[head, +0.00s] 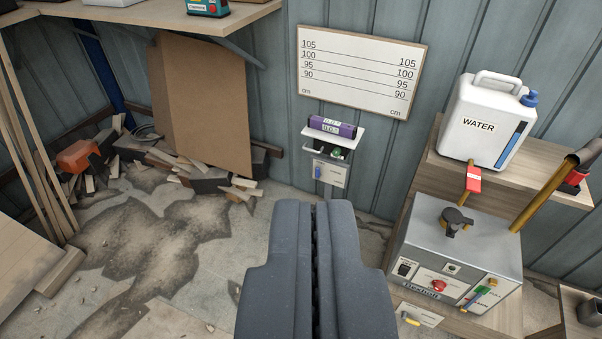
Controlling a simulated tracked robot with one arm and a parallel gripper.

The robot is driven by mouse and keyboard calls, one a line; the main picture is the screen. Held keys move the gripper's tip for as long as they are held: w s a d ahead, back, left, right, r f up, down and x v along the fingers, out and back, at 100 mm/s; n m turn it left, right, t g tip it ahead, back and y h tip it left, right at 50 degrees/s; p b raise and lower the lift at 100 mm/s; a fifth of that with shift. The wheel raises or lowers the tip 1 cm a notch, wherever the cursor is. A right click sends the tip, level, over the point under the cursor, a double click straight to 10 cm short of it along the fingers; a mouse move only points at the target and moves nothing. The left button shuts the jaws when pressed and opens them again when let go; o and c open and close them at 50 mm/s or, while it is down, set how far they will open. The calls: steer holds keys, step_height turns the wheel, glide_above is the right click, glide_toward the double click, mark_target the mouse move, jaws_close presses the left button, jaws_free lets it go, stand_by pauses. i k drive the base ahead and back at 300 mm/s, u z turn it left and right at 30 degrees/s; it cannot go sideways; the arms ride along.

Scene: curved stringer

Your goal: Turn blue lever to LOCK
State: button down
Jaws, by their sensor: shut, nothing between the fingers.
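A small blue part, lever-like, shows on the pale panel (328,173) of the small wall unit. My gripper (320,205) is shut and empty in the lower middle. In the picture its tips lie below the wall unit and left of the machine, apparently touching neither.
A purple device (332,127) lies on the wall unit's small shelf. A red button (439,286) and a black knob (456,219) are on the machine. A water canister (486,122) stands on the wooden shelf behind it. Wood scraps (190,172) litter the left floor.

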mark_target(318, 174)
steer(key=u, duration=0.3)
steer(key=i, duration=2.1)
steer(key=z, duration=0.5)
